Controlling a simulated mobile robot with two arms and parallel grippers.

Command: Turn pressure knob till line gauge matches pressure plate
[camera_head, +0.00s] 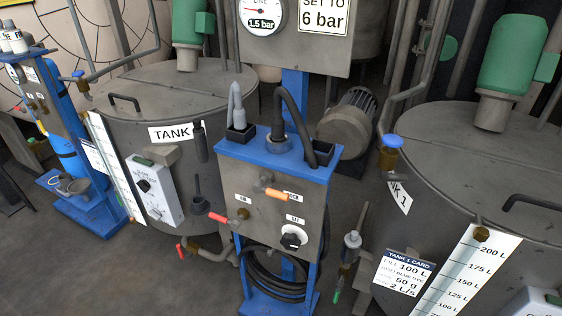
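The round line gauge (263,14) is at the top middle, cut off by the frame edge. Its readout appears to show 1.5 bar. The white pressure plate (324,13) beside it reads "SET TO 6 bar". Which control is the pressure knob cannot be read for sure. The panel also has an orange-handled valve (275,193) and a red-handled valve (219,217). Neither of my grippers shows.
Large grey tanks stand left (150,88) and right (440,150) of the stand. Hoses and nozzles (237,110) sit on its top, and a coiled black hose (272,278) hangs below. A spray wand (350,245) is at its right. Open floor (120,280) lies at lower left.

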